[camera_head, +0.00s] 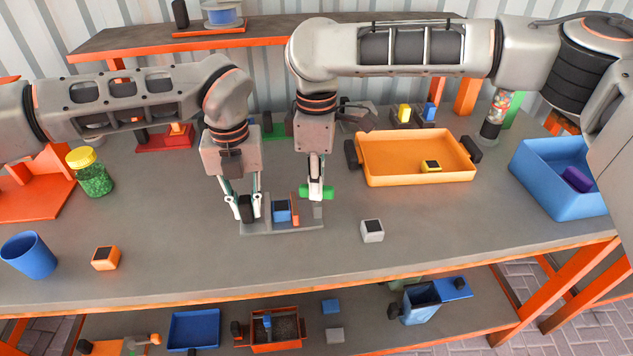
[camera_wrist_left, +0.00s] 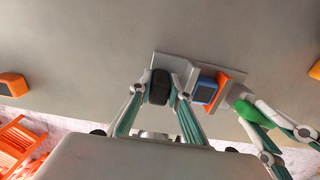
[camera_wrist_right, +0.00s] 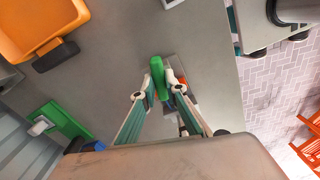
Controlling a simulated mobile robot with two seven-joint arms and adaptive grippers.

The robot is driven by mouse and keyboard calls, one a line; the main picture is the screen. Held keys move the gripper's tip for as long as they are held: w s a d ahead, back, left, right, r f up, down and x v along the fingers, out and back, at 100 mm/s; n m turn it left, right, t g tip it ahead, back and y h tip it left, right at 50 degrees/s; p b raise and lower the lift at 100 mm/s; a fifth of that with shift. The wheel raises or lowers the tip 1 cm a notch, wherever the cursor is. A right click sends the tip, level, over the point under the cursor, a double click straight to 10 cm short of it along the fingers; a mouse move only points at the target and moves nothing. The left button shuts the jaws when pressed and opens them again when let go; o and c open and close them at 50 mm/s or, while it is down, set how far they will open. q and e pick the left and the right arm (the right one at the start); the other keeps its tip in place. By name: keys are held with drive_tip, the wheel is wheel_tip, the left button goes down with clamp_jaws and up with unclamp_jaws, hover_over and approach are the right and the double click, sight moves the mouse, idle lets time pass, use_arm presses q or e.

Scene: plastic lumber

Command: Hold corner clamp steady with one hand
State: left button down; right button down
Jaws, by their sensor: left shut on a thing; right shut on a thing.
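The corner clamp (camera_head: 265,229) is a grey base on the table, with a blue block (camera_head: 281,213) and an upright orange plate (camera_head: 295,212) on it; the block also shows in the left wrist view (camera_wrist_left: 204,92). My left gripper (camera_head: 246,208) is shut on a black knob (camera_wrist_left: 159,87) at the clamp's left end. My right gripper (camera_head: 316,195) is shut on a green handle (camera_wrist_right: 157,75) at the right end, by the orange plate. Whether the green handle joins the clamp is hidden by the fingers.
A grey cube (camera_head: 372,231) sits right of the clamp, an orange cube (camera_head: 105,258) and blue cup (camera_head: 28,256) to the left. An orange tray (camera_head: 415,178) and blue bin (camera_head: 560,190) stand right. A green jar (camera_head: 92,178) stands back left. The front middle is clear.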

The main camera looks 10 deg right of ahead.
use_arm(q)
drive_tip(key=shift+a+f, duration=0.1)
use_arm(e)
drive_tip(key=shift+m, duration=1.3)
drive_tip(key=c, duration=2)
unclamp_jaws()
drive_tip(key=shift+c, duration=0.2)
wheel_tip(320, 180, up, 12)
